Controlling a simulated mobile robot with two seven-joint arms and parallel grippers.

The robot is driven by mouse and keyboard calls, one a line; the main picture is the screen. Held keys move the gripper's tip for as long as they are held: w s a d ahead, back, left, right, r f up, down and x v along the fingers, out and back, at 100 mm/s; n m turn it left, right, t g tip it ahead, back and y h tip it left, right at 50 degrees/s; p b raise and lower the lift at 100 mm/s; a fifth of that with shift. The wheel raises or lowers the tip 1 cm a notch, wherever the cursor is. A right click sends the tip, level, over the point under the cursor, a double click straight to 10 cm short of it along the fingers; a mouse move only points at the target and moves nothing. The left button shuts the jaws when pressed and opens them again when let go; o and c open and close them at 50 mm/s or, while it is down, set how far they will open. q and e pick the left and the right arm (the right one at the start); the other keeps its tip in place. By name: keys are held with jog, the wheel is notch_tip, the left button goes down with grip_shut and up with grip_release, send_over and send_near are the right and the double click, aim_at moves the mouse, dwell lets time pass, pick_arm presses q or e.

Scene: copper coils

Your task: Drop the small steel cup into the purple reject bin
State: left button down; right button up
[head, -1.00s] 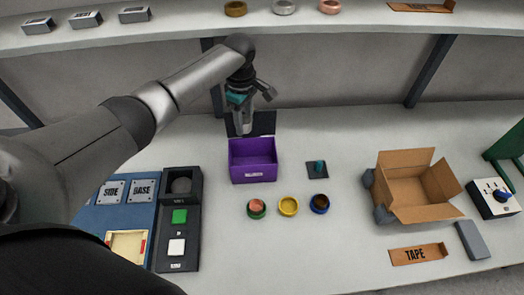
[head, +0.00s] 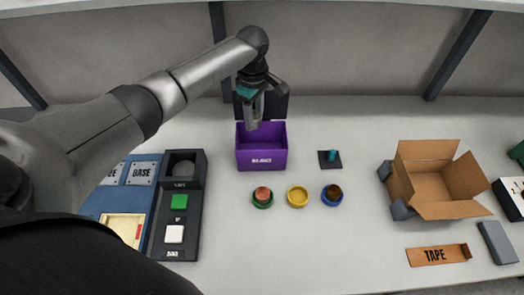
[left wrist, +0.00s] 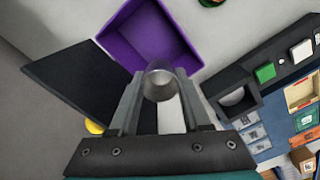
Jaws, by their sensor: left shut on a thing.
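The purple reject bin (head: 262,160) stands open-topped on the bench, its label facing me. My left gripper (head: 252,122) points down, its fingertips overlapping the bin's left back rim in the head view. In the left wrist view its fingers (left wrist: 157,92) are shut on the small steel cup (left wrist: 159,82), a round grey metal cup. The purple bin (left wrist: 148,38) lies just beyond the cup in that view, and the cup overlaps its near edge. In the head view the cup is hard to tell from the fingers. My right gripper is not in view.
A dark panel (head: 275,106) is behind the bin; the wrist view shows it beside the fingers. Green (head: 263,198), yellow (head: 298,197) and blue (head: 332,195) round holders stand in front. A cardboard box (head: 430,180) is at right, a dark button unit (head: 178,205) at left.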

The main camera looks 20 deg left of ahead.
pick_arm(q)
jog(key=shift+c, duration=1.4)
grip_release()
jog(key=shift+r, duration=0.15)
notch_tip(320, 180, up, 15)
jog(key=p, duration=0.1)
